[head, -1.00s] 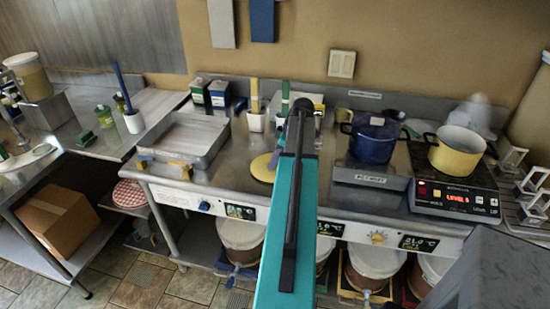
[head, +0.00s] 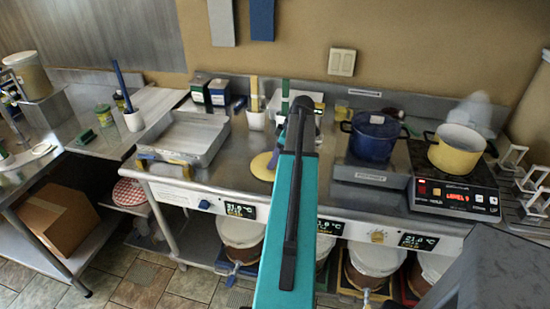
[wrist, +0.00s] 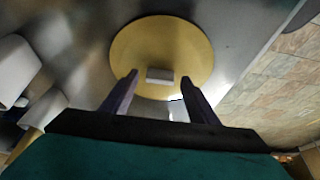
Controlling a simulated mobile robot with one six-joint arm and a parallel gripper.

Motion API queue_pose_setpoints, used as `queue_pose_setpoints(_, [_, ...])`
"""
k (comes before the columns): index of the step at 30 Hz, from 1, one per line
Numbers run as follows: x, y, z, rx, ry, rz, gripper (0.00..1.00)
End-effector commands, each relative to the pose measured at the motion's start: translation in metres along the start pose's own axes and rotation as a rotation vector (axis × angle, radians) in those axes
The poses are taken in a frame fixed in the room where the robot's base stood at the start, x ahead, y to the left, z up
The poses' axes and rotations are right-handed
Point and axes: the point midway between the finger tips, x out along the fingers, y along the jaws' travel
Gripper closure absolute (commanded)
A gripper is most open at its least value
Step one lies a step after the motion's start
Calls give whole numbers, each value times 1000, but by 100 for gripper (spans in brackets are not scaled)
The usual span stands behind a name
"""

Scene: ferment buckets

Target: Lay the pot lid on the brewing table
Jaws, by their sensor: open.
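The pot lid is a flat yellow disc with a pale block-shaped handle. In the head view the lid (head: 262,166) lies on the steel brewing table (head: 345,200), near its front edge, partly hidden behind my arm. In the wrist view the whole lid (wrist: 185,45) shows, with the grey table around it. My gripper (wrist: 159,80) is open, its two fingers on either side of the handle and apart from it in the picture. I cannot tell how high the fingertips are above the lid.
A yellow pot (head: 456,150) stands uncovered on a hob (head: 452,193) at the right. A blue pot (head: 374,138) stands left of it. A steel tray (head: 185,138) lies left of the lid. White holders (head: 256,121) stand behind. Lidded buckets (head: 240,232) sit below.

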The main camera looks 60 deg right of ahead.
Motion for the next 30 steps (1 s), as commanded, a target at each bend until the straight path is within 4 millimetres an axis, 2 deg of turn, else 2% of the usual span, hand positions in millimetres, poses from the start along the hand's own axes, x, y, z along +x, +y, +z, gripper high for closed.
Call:
queue_pose_setpoints(8, [-23,1,1,1,0,3,46])
queue_pose_setpoints(30, [-108,1,1,1,0,1,46])
